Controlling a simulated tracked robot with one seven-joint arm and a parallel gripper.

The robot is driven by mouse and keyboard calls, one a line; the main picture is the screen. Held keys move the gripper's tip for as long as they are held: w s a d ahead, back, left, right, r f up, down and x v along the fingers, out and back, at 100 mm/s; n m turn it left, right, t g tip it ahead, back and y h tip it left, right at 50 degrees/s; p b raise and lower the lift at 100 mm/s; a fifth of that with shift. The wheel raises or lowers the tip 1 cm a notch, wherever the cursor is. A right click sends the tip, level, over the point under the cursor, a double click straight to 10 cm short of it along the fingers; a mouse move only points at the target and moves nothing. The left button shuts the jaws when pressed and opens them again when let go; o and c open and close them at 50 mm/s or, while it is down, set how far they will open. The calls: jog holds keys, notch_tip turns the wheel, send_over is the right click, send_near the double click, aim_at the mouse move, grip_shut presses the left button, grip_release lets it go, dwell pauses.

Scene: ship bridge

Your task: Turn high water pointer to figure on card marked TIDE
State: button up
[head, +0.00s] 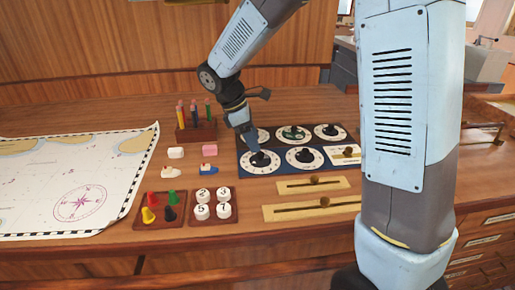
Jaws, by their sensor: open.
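A dark blue panel (284,172) on the desk carries several white round dials with black knobs, in two rows. My gripper (254,153) is open and points down at the front-left dial (262,168), with its fingertips at or just above that dial's knob; I cannot tell if they touch. The gripper partly hides the back-left dial (264,135). The front-middle dial (304,158) is clear. A small white card (340,150) lies at the panel's front right. Lettering on the card and dials is too small to read, so I cannot tell which is the high water pointer.
Two brass slider strips (310,185) lie in front of the panel. A tray of coloured pawns (160,210), a tray of numbered discs (213,206), small blocks (209,150) and a pen rack (196,130) stand left. A chart (75,180) covers the far left. My arm hides the right.

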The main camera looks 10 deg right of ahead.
aim_at(260, 153)
jog(key=shift+x, duration=1.95)
grip_shut()
